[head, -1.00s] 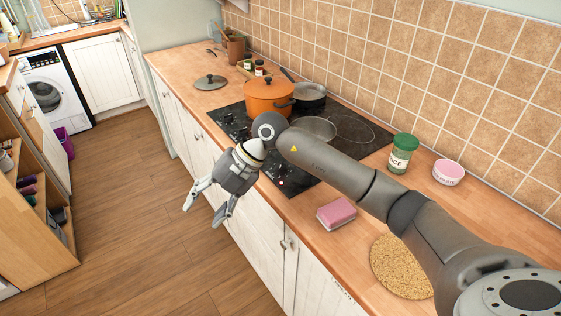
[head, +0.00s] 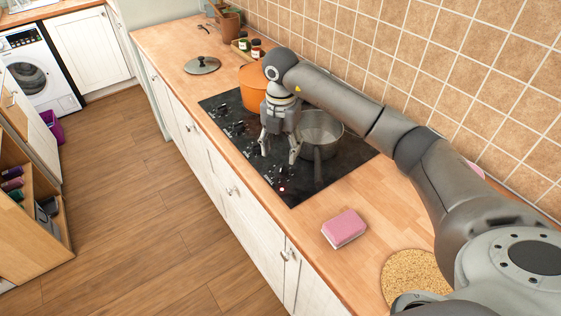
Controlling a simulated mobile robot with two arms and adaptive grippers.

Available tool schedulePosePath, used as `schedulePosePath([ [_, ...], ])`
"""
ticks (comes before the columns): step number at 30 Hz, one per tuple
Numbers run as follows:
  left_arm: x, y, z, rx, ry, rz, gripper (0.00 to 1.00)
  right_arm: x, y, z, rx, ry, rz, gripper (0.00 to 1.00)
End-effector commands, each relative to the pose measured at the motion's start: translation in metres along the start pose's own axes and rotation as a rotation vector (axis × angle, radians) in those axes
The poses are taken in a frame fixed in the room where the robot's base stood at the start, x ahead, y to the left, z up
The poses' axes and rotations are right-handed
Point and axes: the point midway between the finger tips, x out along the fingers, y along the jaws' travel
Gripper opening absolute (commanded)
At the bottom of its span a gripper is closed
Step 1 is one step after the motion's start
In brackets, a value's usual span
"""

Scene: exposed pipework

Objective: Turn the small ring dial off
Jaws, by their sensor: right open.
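The black hob (head: 330,190) is set in the wooden worktop, with small dark dials (head: 238,128) along its front-left edge. A dial (head: 281,171) at the near end lies close to the right gripper, and a small red light (head: 282,188) glows beside it. I cannot tell which dial is the small ring's or read its setting. My right gripper (head: 278,155) points down over the dial side of the hob. Its fingers are apart with nothing between them, and I cannot tell whether they touch a dial. My left gripper is out of view.
An orange pot (head: 252,88) stands behind the gripper, partly hidden by my arm. A grey pan (head: 322,132) is just right of the gripper. A pink sponge (head: 345,228), a cork mat (head: 410,275) and a lid (head: 202,65) lie on the worktop. The floor is clear.

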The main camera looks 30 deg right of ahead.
Motion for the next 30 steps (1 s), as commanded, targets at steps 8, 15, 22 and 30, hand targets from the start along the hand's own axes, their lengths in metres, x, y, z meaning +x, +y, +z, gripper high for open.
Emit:
schedulePosePath([
  [8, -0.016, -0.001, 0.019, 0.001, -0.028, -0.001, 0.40, 0.050, -0.001, -0.001, -0.001, 0.003, -0.001, 0.54],
  [15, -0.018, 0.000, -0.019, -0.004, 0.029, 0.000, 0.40, 0.072, 0.001, -0.001, -0.001, 0.002, 0.001, 0.54],
  [22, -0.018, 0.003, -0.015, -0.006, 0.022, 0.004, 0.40, 0.074, 0.000, -0.001, -0.001, 0.001, 0.002, 0.54],
  [30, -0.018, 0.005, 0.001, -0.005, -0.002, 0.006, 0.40, 0.074, 0.001, 0.000, -0.001, 0.001, 0.002, 0.27],
])
